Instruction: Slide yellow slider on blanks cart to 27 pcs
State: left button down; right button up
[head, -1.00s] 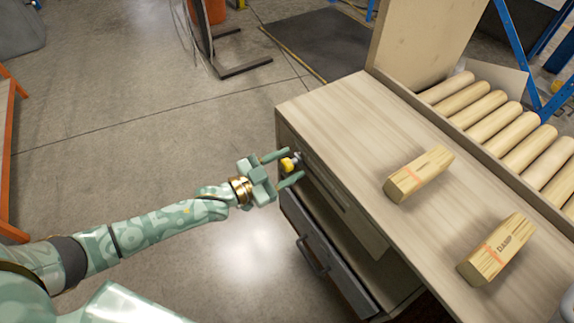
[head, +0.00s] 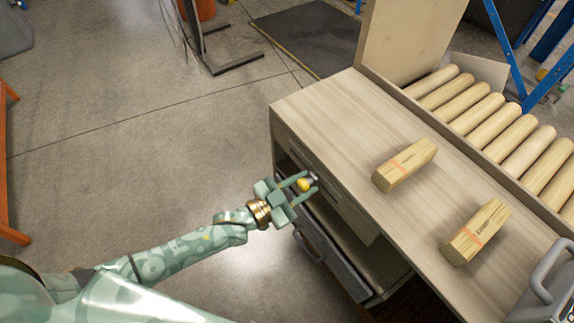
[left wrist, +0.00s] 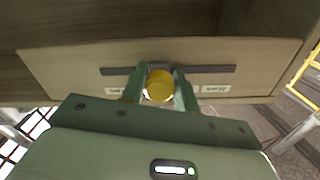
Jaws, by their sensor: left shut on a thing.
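The yellow slider (head: 304,185) is on the front face of the blanks cart (head: 330,105), below its wooden top. My left gripper (head: 302,184) is shut on it, with one finger on each side. In the left wrist view the round yellow knob (left wrist: 159,86) sits between the fingertips, in front of a dark horizontal slot (left wrist: 210,69). The slot shows on both sides of the knob. Small white labels lie below it, one to the right (left wrist: 216,89) and one partly hidden to the left (left wrist: 116,91); their print is too small to read. My right gripper is out of view.
Two wood blanks (head: 405,166) (head: 478,230) lie on the cart top, beside a row of wooden rollers (head: 490,115). A grey thing with a handle (head: 550,275) stands at the lower right. A drawer (head: 325,250) sits below the slider. Open floor lies left.

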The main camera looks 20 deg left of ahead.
pick_arm(q)
jog(key=shift+s+d, duration=0.45)
jog(key=shift+d, duration=0.1)
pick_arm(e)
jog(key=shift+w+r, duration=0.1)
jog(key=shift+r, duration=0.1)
pick_arm(q)
jog(key=c, duration=1.1)
grip_release()
jog(key=shift+o, duration=0.2)
jog(key=shift+s+a, duration=0.35)
jog(key=shift+s, duration=0.05)
jog(key=p+v, duration=0.3)
jog(key=v, duration=1.2)
jog(key=shift+a, duration=0.15)
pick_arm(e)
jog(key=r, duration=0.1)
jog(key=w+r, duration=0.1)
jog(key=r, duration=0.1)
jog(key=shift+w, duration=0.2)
